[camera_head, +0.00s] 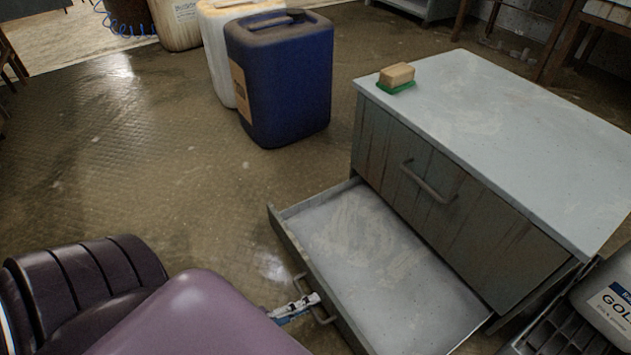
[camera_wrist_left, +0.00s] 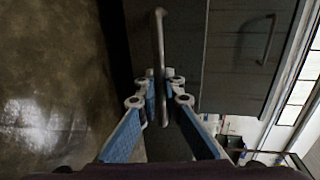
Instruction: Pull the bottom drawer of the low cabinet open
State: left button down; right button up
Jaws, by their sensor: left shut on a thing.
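The low cabinet (camera_head: 480,140) stands at the right of the head view, grey with a pale top. Its bottom drawer (camera_head: 375,250) is pulled far out toward the lower left, and its inside looks empty. My left gripper (camera_head: 306,302) is at the drawer's front, shut on the bottom drawer handle (camera_head: 325,315). In the left wrist view the fingers (camera_wrist_left: 162,85) close around the bar of the handle (camera_wrist_left: 160,40). The upper drawer's handle (camera_head: 427,182) shows on its closed front. My right gripper is not in view.
A sponge-like block with a green base (camera_head: 397,77) lies on the cabinet top. A blue canister (camera_head: 282,80) and a white one (camera_head: 215,60) stand on the floor behind the drawer. A labelled container (camera_head: 610,300) is at the right edge. The floor left of the drawer is clear.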

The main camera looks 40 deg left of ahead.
pick_arm(q)
jog(key=c, duration=2.1)
grip_release()
jog(key=shift+s, duration=0.1)
jog(key=v, duration=1.2)
jog(key=shift+d, duration=0.1)
